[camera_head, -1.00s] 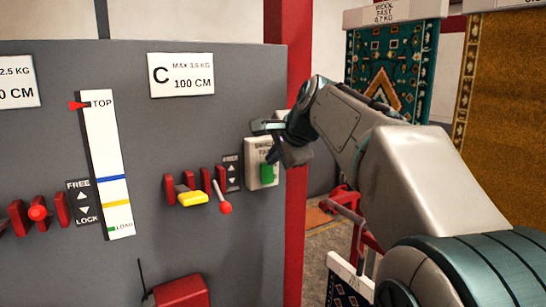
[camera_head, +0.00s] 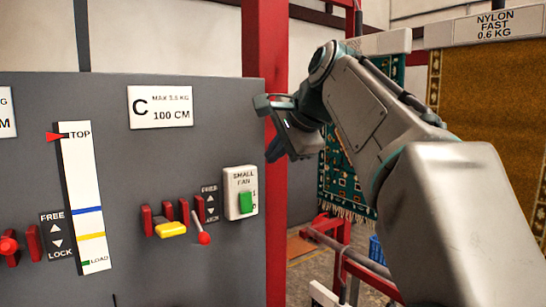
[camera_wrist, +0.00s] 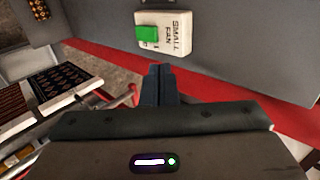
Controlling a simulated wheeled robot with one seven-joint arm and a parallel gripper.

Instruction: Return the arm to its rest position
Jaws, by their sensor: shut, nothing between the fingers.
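My arm reaches in from the right in the head view. My gripper (camera_head: 273,150) is shut and empty, pointing left toward the grey panel (camera_head: 150,90). It appears above and right of the white small fan switch box (camera_head: 230,185), apart from it. The box has a green rocker (camera_head: 246,203) and is fully uncovered. In the wrist view the closed dark fingers (camera_wrist: 158,82) lie below the switch box (camera_wrist: 175,45) in the picture, with the green rocker (camera_wrist: 147,33) visible. I cannot tell the rocker's setting for certain.
A red post (camera_head: 277,240) stands along the panel's right edge. Red levers, one with a yellow grip (camera_head: 171,230), and a red-knobbed lever (camera_head: 204,238) stick out of the panel. Hanging rugs (camera_head: 490,110) and a red rail frame (camera_head: 345,255) are behind my arm.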

